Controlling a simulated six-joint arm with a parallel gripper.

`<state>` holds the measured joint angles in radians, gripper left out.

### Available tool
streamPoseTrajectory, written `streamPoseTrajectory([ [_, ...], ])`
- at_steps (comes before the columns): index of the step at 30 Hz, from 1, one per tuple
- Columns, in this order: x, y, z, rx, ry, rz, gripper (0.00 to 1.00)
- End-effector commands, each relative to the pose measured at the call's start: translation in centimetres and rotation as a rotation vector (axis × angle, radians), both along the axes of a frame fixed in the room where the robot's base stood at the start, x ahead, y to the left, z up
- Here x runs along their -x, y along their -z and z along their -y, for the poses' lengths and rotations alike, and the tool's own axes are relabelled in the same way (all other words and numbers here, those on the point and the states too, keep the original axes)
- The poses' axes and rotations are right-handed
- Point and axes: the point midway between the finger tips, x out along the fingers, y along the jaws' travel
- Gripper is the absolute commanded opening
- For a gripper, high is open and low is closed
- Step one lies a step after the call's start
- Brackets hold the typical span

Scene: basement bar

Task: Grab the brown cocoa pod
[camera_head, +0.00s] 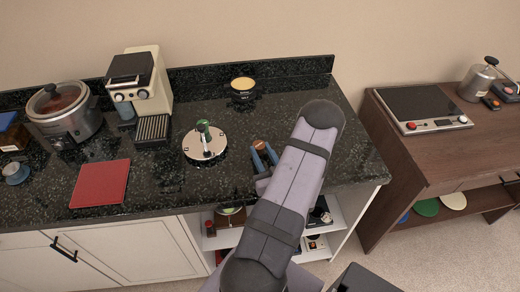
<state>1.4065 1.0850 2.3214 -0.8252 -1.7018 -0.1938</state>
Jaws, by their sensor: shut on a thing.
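My gripper (264,158) reaches over the dark granite counter (190,190), its two blue fingers on either side of a small brown thing, which looks like the cocoa pod (261,146). The gripper is shut on it. The pod shows at the fingertips, small in the picture, and its lower part is hidden between the fingers. I cannot tell whether it touches the counter.
A small yellow-topped tub (243,88) stands behind. A coffee machine (150,80), slow cooker (66,118) and red mat (101,184) are farther left. The counter's right end is clear.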

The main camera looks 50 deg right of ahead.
Motion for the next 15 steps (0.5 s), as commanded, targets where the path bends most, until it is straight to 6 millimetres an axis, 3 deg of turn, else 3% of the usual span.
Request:
streamPoseTrajectory([
  [15,0.0,-1.8,0.1,0.002,0.000,0.000,0.09],
])
